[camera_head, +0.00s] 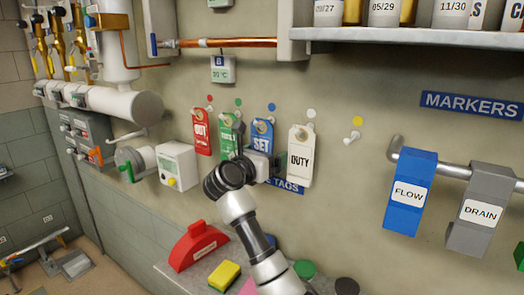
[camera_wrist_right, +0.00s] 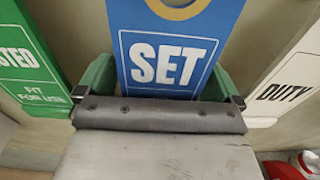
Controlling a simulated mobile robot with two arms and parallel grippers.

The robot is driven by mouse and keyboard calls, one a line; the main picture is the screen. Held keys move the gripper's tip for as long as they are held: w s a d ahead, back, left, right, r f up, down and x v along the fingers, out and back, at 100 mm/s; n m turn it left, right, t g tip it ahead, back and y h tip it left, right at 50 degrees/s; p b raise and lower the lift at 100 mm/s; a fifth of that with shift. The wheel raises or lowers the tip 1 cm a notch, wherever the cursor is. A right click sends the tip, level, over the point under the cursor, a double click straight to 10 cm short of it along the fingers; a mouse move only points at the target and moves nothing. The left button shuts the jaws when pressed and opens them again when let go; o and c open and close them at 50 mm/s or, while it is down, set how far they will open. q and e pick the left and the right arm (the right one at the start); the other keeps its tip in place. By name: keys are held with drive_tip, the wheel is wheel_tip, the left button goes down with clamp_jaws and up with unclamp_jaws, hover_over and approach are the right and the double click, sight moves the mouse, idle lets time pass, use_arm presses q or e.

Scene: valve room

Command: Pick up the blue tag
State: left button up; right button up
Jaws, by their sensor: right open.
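The blue tag (camera_head: 263,134), lettered "SET", hangs on a wall peg between a green tag (camera_head: 228,132) and a white "DUTY" tag (camera_head: 300,155). My right gripper (camera_head: 261,157) is at its lower part, coming from below and in front. In the right wrist view the blue tag (camera_wrist_right: 165,55) stands between the two open green fingers (camera_wrist_right: 160,82), one on each side. Gaps to the tag look small; I cannot tell whether either finger touches. The tag's lower end is hidden behind the gripper body. My left gripper is not in view.
A red tag (camera_head: 201,133) hangs left of the green one. An empty-looking peg (camera_head: 352,137) is at the right. Blue "FLOW" (camera_head: 408,195) and grey "DRAIN" (camera_head: 481,212) holders hang further right. A ledge below carries a red case (camera_head: 197,246) and a yellow sponge (camera_head: 224,275).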

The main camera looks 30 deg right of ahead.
drive_tip(key=shift+a, duration=0.15)
drive_tip(key=c, duration=1)
drive_tip(key=r+b+v, duration=0.1)
drive_tip(key=b+v, duration=0.6)
drive_tip(key=v, duration=1.1)
drive_tip(key=shift+r, duration=0.15)
